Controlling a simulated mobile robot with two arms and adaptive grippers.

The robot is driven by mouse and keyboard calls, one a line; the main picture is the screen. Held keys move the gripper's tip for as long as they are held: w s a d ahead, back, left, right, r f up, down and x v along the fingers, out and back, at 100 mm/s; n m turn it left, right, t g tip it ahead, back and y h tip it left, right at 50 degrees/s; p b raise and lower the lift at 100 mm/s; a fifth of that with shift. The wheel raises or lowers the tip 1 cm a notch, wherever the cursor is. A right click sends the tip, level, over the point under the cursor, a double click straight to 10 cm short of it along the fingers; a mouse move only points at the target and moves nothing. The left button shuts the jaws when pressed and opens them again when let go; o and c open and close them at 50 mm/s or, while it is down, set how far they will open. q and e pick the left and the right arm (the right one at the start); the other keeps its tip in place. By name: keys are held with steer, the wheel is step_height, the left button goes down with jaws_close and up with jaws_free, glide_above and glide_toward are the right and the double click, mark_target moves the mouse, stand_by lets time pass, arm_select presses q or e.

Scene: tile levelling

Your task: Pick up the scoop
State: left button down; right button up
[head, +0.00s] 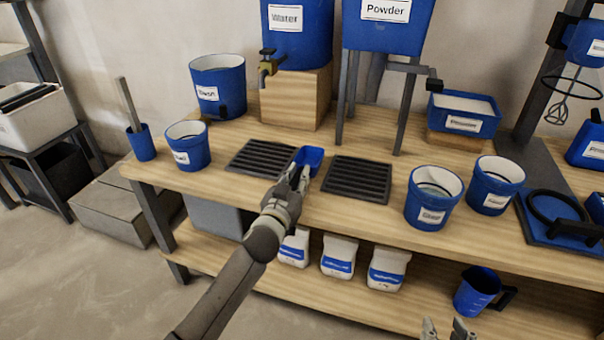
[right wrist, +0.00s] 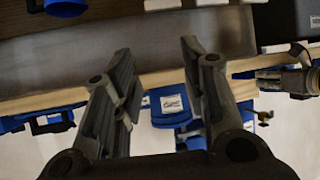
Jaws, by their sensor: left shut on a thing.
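The scoop (head: 311,156) is blue and sits at the tip of my left gripper (head: 299,178), between the two black slotted grates near the front of the bench top. My left gripper is shut on the scoop; its fingers hide the handle. I cannot tell whether the scoop touches the bench. My right gripper (head: 450,329) shows only at the bottom edge of the head view. In the right wrist view, the right gripper (right wrist: 158,85) has its fingers apart with nothing between them.
The wooden bench holds a left grate (head: 262,158), a right grate (head: 357,180) and several blue buckets, including one (head: 433,213) on the right. The water tank (head: 297,45) and powder tank (head: 388,30) stand behind. White bags (head: 338,258) and a blue jug (head: 474,295) are on the lower shelf.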

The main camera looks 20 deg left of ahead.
arm_select(q)
steer(key=shift+r, duration=0.1)
